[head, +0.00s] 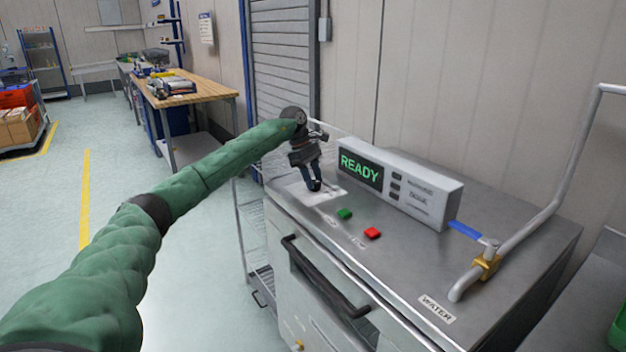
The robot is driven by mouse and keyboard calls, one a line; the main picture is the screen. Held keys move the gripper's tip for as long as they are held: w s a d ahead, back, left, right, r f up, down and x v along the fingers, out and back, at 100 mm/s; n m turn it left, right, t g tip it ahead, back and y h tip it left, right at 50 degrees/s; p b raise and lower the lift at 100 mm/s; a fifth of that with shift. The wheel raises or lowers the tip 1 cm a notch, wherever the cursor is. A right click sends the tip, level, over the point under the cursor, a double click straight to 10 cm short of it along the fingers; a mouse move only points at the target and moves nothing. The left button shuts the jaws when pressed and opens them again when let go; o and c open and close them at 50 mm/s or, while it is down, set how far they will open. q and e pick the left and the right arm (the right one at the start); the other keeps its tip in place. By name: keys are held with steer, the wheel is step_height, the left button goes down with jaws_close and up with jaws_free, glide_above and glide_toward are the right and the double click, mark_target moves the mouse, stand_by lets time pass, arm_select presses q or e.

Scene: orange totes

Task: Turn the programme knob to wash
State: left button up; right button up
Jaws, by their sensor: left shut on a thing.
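My left gripper (314,186) reaches down over the far left part of a steel machine's top (400,250). It is shut on a small dark thing at a pale label plate (325,197), where the programme knob appears to be. The fingers hide most of it, so I cannot read its setting. A display box (448,212) stands on the machine to the right of the gripper. Its screen (361,169) reads READY in green. My right gripper is not in view.
A green button (345,213) and a red button (373,233) sit just in front of the gripper. A grey pipe (540,220) with a blue-handled valve (466,230) rises at the right. A dark handle (322,280) runs along the machine's front. A wooden workbench (205,90) stands behind.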

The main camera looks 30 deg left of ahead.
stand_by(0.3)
arm_select(q)
steer(key=o, duration=1)
steer(key=shift+b+v, duration=0.55)
steer(key=shift+v, duration=3.35)
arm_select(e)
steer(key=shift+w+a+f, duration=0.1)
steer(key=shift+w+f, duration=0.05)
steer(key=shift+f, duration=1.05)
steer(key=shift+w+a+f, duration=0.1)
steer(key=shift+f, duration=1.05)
arm_select(q)
steer(key=shift+a, duration=0.1)
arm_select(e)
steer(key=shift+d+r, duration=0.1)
arm_select(q)
steer(key=shift+f, duration=0.1)
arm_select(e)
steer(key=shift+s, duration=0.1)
